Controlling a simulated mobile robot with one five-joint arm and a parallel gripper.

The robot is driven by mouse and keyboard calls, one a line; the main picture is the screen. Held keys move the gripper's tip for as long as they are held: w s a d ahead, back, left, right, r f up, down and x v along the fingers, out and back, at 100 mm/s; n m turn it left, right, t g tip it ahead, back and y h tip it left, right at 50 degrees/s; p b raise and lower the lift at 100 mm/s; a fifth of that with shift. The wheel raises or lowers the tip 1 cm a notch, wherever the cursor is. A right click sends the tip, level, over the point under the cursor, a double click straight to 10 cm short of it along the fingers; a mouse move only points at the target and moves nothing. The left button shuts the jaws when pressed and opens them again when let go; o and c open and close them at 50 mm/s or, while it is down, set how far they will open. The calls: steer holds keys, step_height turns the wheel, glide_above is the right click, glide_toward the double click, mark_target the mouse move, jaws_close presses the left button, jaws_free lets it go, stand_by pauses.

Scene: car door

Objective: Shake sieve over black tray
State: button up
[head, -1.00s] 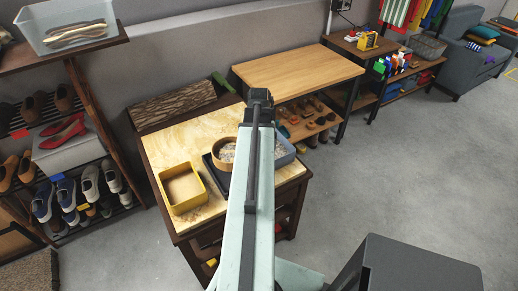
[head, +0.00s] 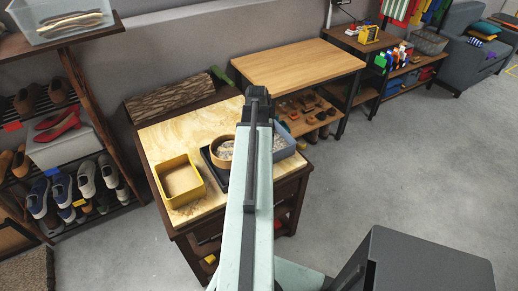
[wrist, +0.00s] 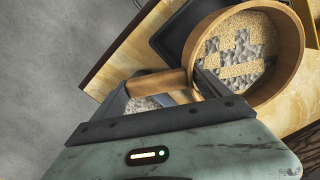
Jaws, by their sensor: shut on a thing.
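The round wooden sieve (wrist: 288,75) holds tan sand and several grey stones. Its wooden handle (wrist: 155,83) lies between the fingers of my gripper (wrist: 165,92), which is shut on it. The black tray (wrist: 188,28) shows beside and partly under the sieve in the wrist view. In the head view the sieve (head: 221,141) is over the tray (head: 221,182), and my arm covers its right part. The gap between sieve and tray is hard to judge. My gripper's fingers are hidden by the arm in the head view.
A yellow bin (head: 178,194) with sand stands left of the tray on the table (head: 205,114). A blue-grey bin (head: 286,148) with pale contents stands to the right. A wood-topped bench (head: 300,62) is behind, and a shoe rack is at left.

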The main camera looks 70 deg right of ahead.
steer(key=w+d, duration=0.1)
steer(key=w, duration=0.1)
steer(key=w+d, duration=0.1)
steer(key=w, duration=0.1)
steer(key=shift+d, duration=0.4)
steer(key=shift+s, duration=0.15)
steer(key=s+a, duration=0.1)
steer(key=s, duration=0.1)
steer(key=s+a, duration=0.2)
steer(key=shift+s+a, duration=0.3)
steer(key=shift+s, duration=0.05)
steer(key=shift+a, duration=0.1)
stand_by(0.4)
steer(key=shift+d, duration=0.2)
